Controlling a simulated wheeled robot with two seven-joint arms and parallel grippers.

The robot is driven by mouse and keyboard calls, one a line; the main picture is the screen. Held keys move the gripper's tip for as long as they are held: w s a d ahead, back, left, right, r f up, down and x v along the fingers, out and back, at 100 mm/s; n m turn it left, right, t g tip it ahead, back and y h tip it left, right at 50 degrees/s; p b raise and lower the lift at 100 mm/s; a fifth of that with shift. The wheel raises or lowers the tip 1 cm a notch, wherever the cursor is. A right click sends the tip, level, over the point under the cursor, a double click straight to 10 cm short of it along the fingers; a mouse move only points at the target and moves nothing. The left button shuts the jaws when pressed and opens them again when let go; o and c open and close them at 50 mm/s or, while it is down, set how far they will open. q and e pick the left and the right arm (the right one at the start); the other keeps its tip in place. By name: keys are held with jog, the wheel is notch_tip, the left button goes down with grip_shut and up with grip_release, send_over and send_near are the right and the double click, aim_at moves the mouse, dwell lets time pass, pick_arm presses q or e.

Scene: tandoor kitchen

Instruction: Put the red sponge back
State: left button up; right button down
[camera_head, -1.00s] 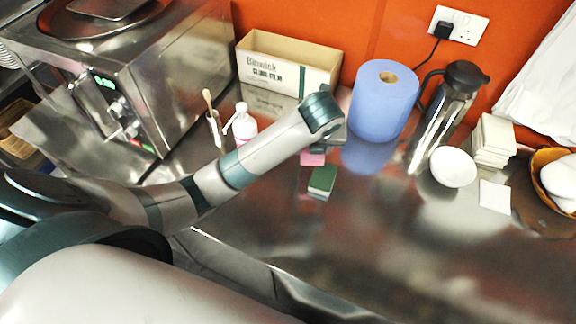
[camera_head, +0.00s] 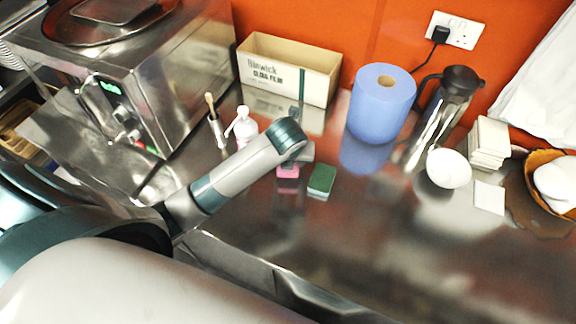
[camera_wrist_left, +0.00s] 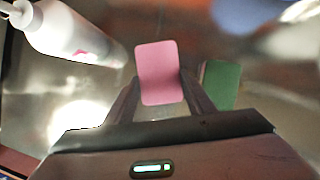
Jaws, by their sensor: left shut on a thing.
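The red sponge, pinkish in the picture, is a small rounded block (camera_wrist_left: 157,72) between the two fingers of my left gripper (camera_wrist_left: 159,80) in the left wrist view. The gripper is shut on it. In the head view the sponge (camera_head: 288,172) shows just below the end of my left arm, over the steel counter. I cannot tell whether it touches the counter. A green sponge (camera_head: 321,179) lies close to its right and also shows beside the right finger in the wrist view (camera_wrist_left: 220,84). My right gripper is out of view.
A white bottle (camera_head: 244,127) and a holder with a brush (camera_head: 216,128) stand left of the sponges. A cardboard box (camera_head: 268,72), blue paper roll (camera_head: 381,106), flask (camera_head: 438,113) and white bowl (camera_head: 448,168) stand behind or right. The counter's front right is clear.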

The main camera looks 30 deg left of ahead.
pick_arm(q)
notch_tip(320, 180, down, 2)
jog(key=shift+s+f+p, duration=0.1)
jog(key=shift+p, duration=0.3)
jog(key=shift+f, duration=0.45)
jog(key=shift+f, duration=0.1)
jog(key=o, duration=1.2)
